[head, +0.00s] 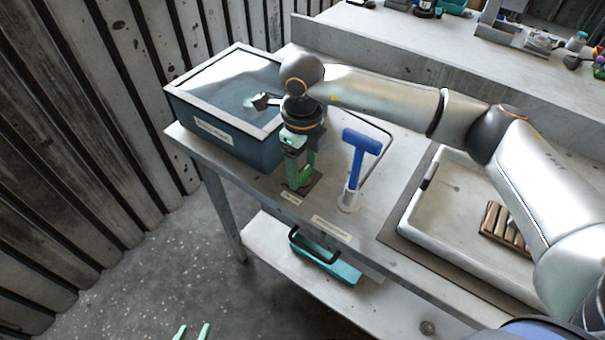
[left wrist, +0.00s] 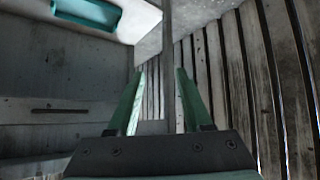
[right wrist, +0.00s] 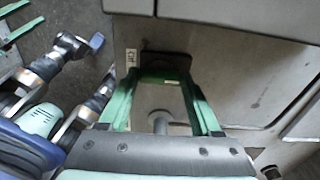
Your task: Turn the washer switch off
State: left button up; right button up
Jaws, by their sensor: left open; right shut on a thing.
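The washer switch shows as a dark square base plate (head: 312,185) on the table top, beside the tub, with a small label in front. In the right wrist view the dark plate (right wrist: 165,66) lies between and beyond the fingertips; the switch's own handle is mostly hidden. My right gripper (head: 299,180) points down at the plate, its green fingers shut on the washer switch, with its fingertips (right wrist: 162,78) at the plate. My left gripper (head: 192,331) is open and empty at the bottom edge of the head view, well away from the table; its fingers (left wrist: 160,72) also show in the left wrist view.
A blue tub (head: 222,140) of water stands left of the switch. A blue T-shaped tool (head: 366,140) stands in a white holder close to its right. A white sink (head: 428,205) is farther right. A teal case (head: 335,268) sits on the lower shelf.

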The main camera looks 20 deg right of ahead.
jog(key=n+b, duration=0.3)
jog(key=n, duration=0.1)
jog(key=shift+n, duration=0.5)
jog(key=shift+n+b, duration=0.3)
jog(key=shift+b, duration=0.15)
pick_arm(q)
jog(key=f, duration=0.1)
jog(key=d+f, duration=0.1)
jog(key=f, duration=0.1)
jog(key=shift+w+d+f, duration=0.2)
jog(key=shift+w, duration=0.2)
pick_arm(e)
jog(key=shift+r, duration=0.1)
pick_arm(q)
jog(key=shift+a, duration=0.1)
pick_arm(e)
jog(key=o, duration=1.4)
